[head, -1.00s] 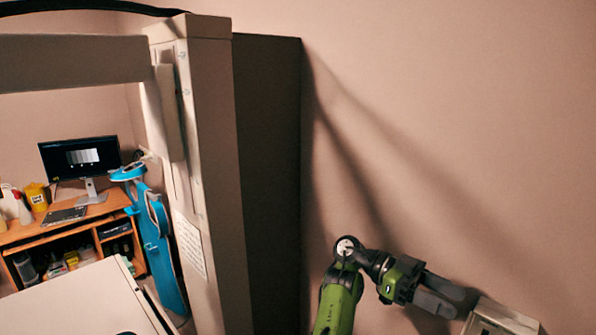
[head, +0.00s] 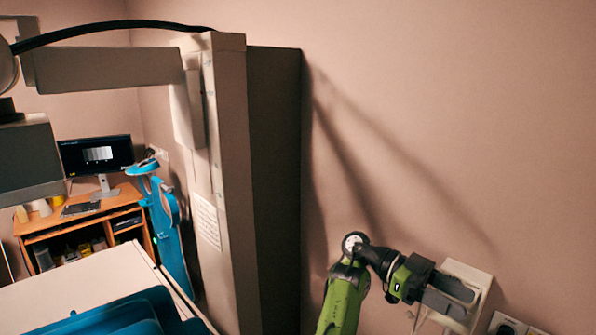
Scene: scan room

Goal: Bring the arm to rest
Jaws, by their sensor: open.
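My green and dark grey arm (head: 343,295) rises from the bottom of the head view, right of the middle. It bends at an elbow near the pink wall. My gripper (head: 458,297) points to the right, with its two dark grey fingers apart and nothing visible between them. It shows in front of a pale wall box; I cannot tell whether it touches it.
The pale wall box (head: 478,280) and a socket panel (head: 507,324) are at lower right. A tall beige column (head: 226,180) stands left of my arm.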

